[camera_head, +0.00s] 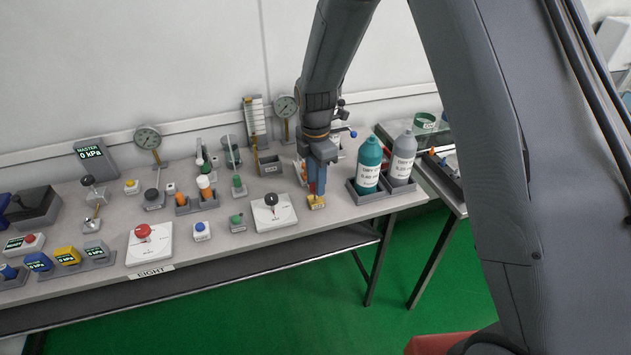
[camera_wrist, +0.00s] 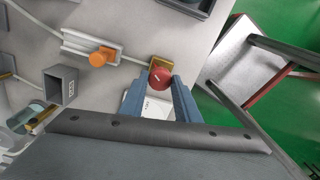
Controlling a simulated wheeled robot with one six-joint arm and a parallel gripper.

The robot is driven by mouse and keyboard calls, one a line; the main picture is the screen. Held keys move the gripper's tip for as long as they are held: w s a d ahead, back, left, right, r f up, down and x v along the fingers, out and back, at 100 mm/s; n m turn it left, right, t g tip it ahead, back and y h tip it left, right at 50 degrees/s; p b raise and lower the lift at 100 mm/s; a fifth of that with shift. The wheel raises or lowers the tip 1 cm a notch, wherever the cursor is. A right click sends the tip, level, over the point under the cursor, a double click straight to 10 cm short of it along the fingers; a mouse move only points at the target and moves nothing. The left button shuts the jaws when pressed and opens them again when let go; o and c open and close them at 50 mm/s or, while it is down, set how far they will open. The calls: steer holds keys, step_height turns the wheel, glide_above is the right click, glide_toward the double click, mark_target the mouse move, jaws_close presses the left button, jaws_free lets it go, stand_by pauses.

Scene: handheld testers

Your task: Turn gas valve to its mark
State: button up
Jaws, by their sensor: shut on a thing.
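A round red knob (camera_wrist: 160,78) with a pale line across its face sits on a brass-coloured block, between my fingers in the wrist view. It appears to be the gas valve, though I cannot read its name. My gripper (camera_wrist: 159,80) is shut on this knob, with one blue finger at each side. In the head view my gripper (camera_head: 317,184) points down at the bench's front edge, over the brass-coloured block (camera_head: 316,202). The knob is hidden there by the fingers. A white plate (camera_wrist: 155,107) with small marks shows between the fingers; its marks are too small to read.
A teal bottle (camera_head: 369,165) and a grey bottle (camera_head: 403,158) stand in a tray just right of my gripper. A white plate with a black knob (camera_head: 271,199) is to the left.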

steer(key=n, duration=0.6)
steer(key=shift+n+b, duration=0.3)
stand_by(0.4)
steer(key=o, duration=1)
steer(key=shift+o, duration=0.2)
steer(key=shift+r+b, duration=0.8)
steer(key=shift+r, duration=3.1)
